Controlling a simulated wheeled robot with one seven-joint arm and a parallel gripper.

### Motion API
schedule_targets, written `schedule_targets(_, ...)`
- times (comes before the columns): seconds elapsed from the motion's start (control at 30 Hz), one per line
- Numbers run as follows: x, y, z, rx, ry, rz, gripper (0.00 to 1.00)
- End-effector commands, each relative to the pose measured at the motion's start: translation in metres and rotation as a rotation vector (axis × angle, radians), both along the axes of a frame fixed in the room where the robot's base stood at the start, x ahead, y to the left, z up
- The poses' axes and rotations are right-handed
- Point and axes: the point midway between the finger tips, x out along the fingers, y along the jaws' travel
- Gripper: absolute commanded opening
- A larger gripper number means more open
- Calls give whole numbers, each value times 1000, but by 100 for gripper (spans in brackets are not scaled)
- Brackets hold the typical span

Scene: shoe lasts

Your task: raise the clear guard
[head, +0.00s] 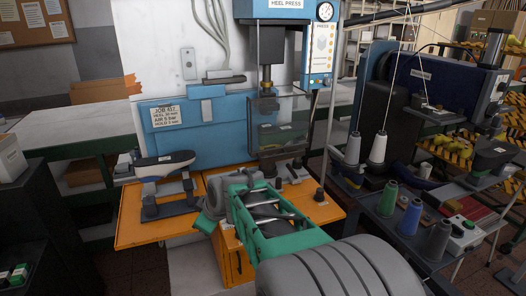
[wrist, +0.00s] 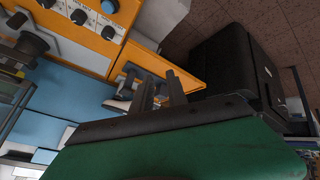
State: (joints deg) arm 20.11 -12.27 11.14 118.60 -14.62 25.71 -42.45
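The clear guard (head: 292,112) is a see-through box panel on the blue heel press. It hangs low in front of the press ram (head: 266,85) and the dark tooling beneath it. My gripper (head: 238,190), with its green body, is in front of and below the guard, over the orange bench, and apart from it. In the wrist view its two dark fingers (wrist: 159,90) stand apart with a narrow gap and nothing clearly held. In the head view the fingertips are hard to make out.
A shoe last (head: 165,163) rests on a stand on the orange bench (head: 135,228), left of my gripper. A thread machine with cones (head: 378,148) and spools stands to the right. The wrist view shows orange panels with knobs (wrist: 108,32) and a black box (wrist: 225,70).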

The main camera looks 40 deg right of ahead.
Motion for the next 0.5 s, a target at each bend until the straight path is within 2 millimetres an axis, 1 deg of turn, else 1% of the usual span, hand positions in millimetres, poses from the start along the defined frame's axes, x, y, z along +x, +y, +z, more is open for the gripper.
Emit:
schedule_targets(0.03,38,-53,8,-89,-85,69,19)
schedule_targets(0.07,60,-84,12,-163,-152,124,19)
schedule_targets(0.1,82,-128,16,-269,-235,182,19)
schedule_targets(0.13,94,-162,19,-354,-293,214,19)
schedule_targets(0.17,101,-194,21,-438,-342,239,19)
schedule_targets(0.2,106,-234,22,-548,-396,260,19)
schedule_targets(0.27,104,-285,23,-695,-453,273,19)
schedule_targets(0.3,100,-311,24,-777,-477,274,19)
schedule_targets(0.33,97,-327,24,-828,-488,273,19)
schedule_targets(0.4,92,-350,24,-909,-505,270,19)
schedule_targets(0.5,94,-361,25,-950,-512,273,19)
